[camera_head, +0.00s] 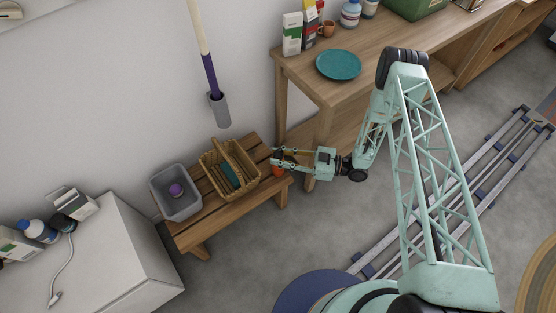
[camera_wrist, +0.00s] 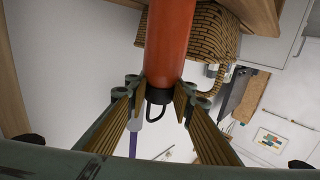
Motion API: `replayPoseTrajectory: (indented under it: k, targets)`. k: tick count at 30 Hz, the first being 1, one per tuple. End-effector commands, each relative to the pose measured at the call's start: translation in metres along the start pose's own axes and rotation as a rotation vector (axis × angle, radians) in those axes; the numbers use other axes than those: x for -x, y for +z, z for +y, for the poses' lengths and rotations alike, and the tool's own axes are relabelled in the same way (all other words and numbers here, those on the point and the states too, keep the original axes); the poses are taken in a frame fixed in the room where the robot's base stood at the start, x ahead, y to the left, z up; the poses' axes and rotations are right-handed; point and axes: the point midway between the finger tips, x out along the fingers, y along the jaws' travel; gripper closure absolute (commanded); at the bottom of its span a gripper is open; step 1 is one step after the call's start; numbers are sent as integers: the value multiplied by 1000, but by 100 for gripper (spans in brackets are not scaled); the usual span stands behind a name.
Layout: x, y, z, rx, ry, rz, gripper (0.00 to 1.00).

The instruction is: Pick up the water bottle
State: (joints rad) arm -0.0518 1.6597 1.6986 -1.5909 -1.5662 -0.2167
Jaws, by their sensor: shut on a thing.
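The water bottle (camera_wrist: 168,42) is orange-red with a black cap and loop, seen large in the wrist view. My gripper (camera_wrist: 159,92) is shut on it near its cap end, one finger on each side. In the camera_head view only a small orange part of the bottle (camera_head: 277,171) shows under my gripper (camera_head: 275,158), at the right end of the wooden bench (camera_head: 233,206). The rest is hidden by my fingers. I cannot tell whether the bottle touches the bench.
A wicker basket (camera_head: 211,181) with a handle stands just left of my gripper, and a grey bin (camera_head: 188,211) with a purple thing inside is farther left. The wooden table (camera_head: 320,88) with a teal plate (camera_head: 338,65) rises close behind and right.

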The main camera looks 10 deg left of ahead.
Motion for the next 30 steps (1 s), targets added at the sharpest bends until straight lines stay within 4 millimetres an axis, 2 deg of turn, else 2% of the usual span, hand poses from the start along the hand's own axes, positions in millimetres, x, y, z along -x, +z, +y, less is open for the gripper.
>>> replayPoseTrajectory:
  k: [8,16,30]
  targets:
    - [0,-13,0,1,0,0,100]
    - [2,-38,0,0,1,0,100]
    - [62,-42,-7,0,3,1,100]
